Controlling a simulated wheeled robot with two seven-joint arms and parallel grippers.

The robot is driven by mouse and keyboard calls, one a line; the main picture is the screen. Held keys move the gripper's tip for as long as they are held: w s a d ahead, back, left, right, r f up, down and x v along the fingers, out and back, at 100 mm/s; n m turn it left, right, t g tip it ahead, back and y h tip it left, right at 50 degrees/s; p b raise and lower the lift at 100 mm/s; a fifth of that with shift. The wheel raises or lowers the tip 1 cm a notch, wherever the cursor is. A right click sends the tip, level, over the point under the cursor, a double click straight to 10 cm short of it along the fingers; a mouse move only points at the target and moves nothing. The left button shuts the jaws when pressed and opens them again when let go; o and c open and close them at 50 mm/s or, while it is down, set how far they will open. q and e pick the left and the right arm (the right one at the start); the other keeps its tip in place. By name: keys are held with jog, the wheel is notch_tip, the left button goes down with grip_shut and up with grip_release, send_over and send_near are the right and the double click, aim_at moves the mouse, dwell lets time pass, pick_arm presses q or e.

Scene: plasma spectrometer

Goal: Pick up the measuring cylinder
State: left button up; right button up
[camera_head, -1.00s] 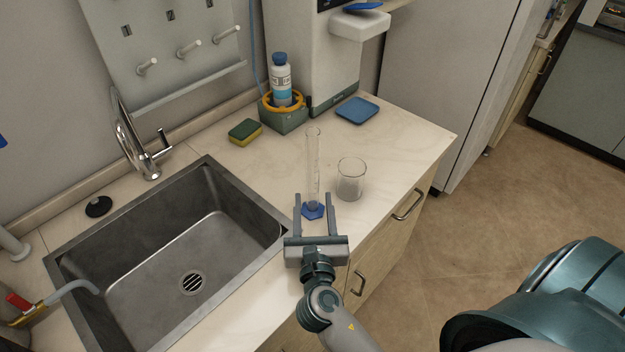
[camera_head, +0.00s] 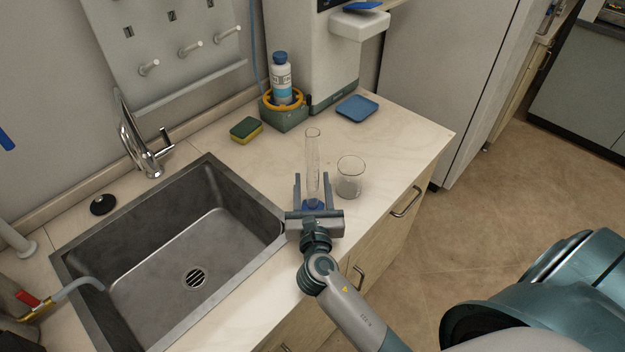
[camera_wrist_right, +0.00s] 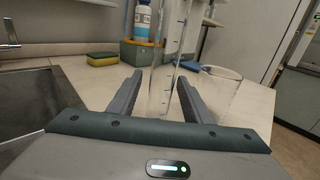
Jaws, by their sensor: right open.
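The measuring cylinder (camera_head: 313,160) is tall, clear and upright on a blue base (camera_head: 313,203), on the counter right of the sink. It also shows in the right wrist view (camera_wrist_right: 168,65), where its base is hidden. My right gripper (camera_head: 313,180) is open, with one finger on each side of the cylinder's lower part. In the right wrist view the cylinder stands between the two fingers (camera_wrist_right: 158,90), and a gap shows on the left side. Whether the right finger touches it is unclear. My left gripper is not in view.
A glass beaker (camera_head: 350,176) stands close to the right of the cylinder. The sink (camera_head: 190,250) is to the left. A sponge (camera_head: 246,130), a bottle (camera_head: 281,80) in a green holder and a blue pad (camera_head: 357,109) are farther back.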

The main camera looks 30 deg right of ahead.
aim_at(312, 149)
jog(key=shift+x, duration=0.85)
jog(key=shift+c, duration=0.4)
grip_shut()
jog(key=shift+r, duration=0.1)
notch_tip(312, 149, up, 10)
jog(key=shift+f+p, duration=0.1)
jog(key=shift+p, duration=0.4)
